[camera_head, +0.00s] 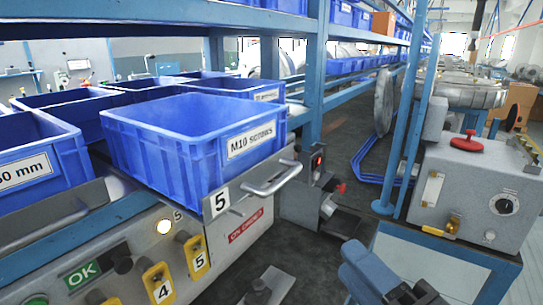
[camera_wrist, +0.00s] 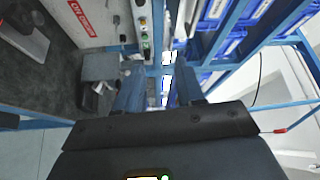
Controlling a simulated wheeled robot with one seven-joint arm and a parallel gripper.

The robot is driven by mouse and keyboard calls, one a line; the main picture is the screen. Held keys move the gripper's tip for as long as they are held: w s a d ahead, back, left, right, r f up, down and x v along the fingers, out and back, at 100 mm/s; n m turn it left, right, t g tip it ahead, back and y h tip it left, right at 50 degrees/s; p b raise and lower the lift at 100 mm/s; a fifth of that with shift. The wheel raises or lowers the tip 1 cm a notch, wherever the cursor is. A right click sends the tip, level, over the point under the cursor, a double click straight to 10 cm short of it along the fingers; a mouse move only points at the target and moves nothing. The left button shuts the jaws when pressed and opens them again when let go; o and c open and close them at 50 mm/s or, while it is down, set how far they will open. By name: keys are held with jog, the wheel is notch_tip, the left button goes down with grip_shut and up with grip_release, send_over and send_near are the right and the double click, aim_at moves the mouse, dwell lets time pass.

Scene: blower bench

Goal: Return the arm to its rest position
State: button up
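My gripper (camera_wrist: 160,80) shows in the wrist view as a wide dark body along the bottom, with two dark blue-grey fingers standing apart above it. Nothing shows between the fingers, so it looks open and empty. In the head view, part of my blue-grey arm (camera_head: 372,275) enters at the bottom, right of centre, above the dark floor and left of a grey control box (camera_head: 472,190). The rest of the arm is out of view.
A blue bin marked M10 screws (camera_head: 190,130) sits on a pulled-out tray with a metal handle (camera_head: 272,184), left of the arm. A grey fixture (camera_head: 263,288) stands near the bottom. Blue shelving (camera_head: 317,75) rises behind. Dark floor (camera_head: 300,248) lies between bench and box.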

jog(key=s+d+f+n+h, duration=0.3)
jog(key=s+d+f, duration=0.2)
jog(key=s+f, duration=0.25)
jog(key=s+d+f+n+g+h, duration=0.1)
jog(key=s+n, duration=0.3)
jog(key=s, duration=0.6)
jog(key=s+d+f+n+g+h, duration=0.1)
jog(key=s+d+f+n+h, duration=0.1)
jog(key=s, duration=0.9)
notch_tip(320, 180, down, 2)
jog(key=n+h, duration=0.1)
jog(key=n, duration=0.1)
jog(key=shift+s+d+f+n+g, duration=0.25)
jog(key=shift+d+n+g, duration=0.1)
jog(key=shift+n+g, duration=0.05)
